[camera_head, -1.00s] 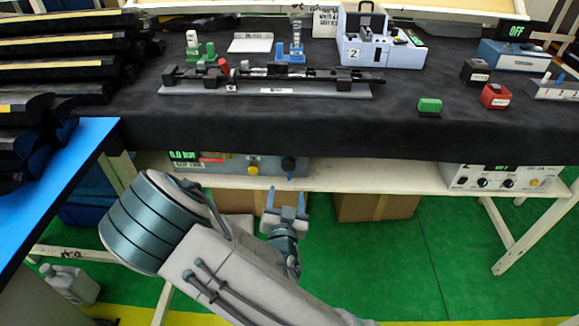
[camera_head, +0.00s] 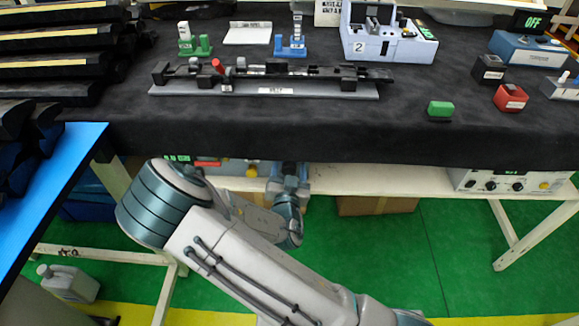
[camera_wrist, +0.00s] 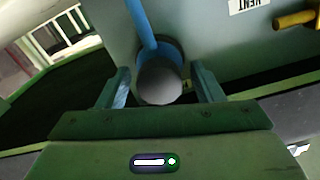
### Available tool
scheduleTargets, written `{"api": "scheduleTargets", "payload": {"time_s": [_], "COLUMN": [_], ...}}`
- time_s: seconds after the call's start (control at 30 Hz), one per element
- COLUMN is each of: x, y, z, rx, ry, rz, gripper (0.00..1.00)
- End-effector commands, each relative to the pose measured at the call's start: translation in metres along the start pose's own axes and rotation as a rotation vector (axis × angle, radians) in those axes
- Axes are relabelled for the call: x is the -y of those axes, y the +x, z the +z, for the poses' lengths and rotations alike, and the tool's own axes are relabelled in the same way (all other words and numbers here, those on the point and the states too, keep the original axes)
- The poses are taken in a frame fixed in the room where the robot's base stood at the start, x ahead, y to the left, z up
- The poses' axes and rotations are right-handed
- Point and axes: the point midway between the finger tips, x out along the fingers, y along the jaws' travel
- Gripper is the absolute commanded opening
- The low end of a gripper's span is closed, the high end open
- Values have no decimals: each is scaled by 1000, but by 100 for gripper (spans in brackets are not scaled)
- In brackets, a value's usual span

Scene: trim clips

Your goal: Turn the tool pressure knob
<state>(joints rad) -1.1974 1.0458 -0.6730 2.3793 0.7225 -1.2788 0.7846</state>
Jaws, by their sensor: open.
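A round knob (camera_wrist: 160,84) with a grey face and a dark rim stands out from a grey panel in the wrist view. A blue hose-like bar (camera_wrist: 139,22) comes down to it from above. My gripper (camera_wrist: 160,72) is open, with one finger at each side of the knob and a gap visible on both sides. In the head view my gripper (camera_head: 289,170) is in front of the control box (camera_head: 231,165) under the table edge. It hides the knob there, and my arm covers part of the box.
A yellow handle (camera_wrist: 296,19) juts from the panel beside a label reading VENT. The box sits on a white shelf (camera_head: 365,181) under the black-covered table (camera_head: 330,123). Another box with knobs (camera_head: 508,181) is at the right. Green floor lies below.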

Motion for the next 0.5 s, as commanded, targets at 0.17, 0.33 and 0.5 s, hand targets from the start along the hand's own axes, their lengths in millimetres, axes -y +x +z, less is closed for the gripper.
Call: {"api": "scheduleTargets", "payload": {"time_s": [0.17, 0.33, 0.5], "x": [0, 0, 0], "y": [0, 0, 0], "z": [0, 0, 0], "rx": [0, 0, 0], "ry": [0, 0, -15], "rz": [0, 0, 0], "gripper": [33, 16, 16]}}
